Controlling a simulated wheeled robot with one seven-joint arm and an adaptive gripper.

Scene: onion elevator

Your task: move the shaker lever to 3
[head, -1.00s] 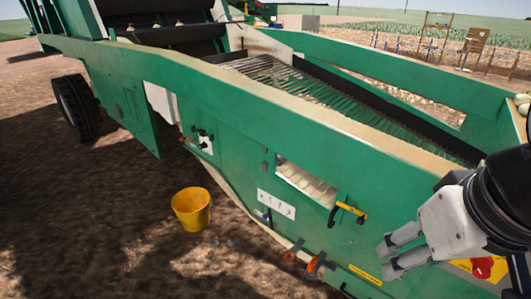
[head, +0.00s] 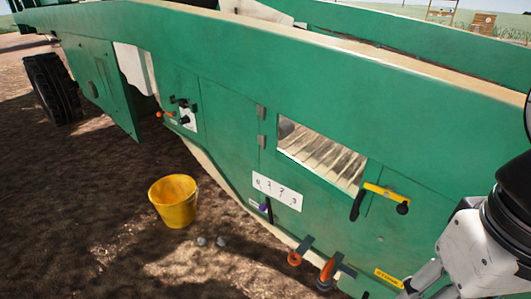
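The white number plate (head: 277,192), marked 0 to 3 from left to right, is on the green side panel below the window. A small lever with a purple grip (head: 265,207) sits just under the left half of the plate, away from the 3 at its right end. The lever's exact setting is too small to tell. My gripper (head: 420,288) is at the lower right, well to the right of the lever and touching nothing visible. Its fingers look apart and empty, but the picture's bottom edge cuts them off.
A yellow-handled latch (head: 386,195) sticks out right of the window (head: 320,153). Orange-and-black fittings (head: 326,272) are along the lower edge. A yellow bucket (head: 173,201) stands on the soil to the left, with small round things beside it. The soil before the lever looks clear.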

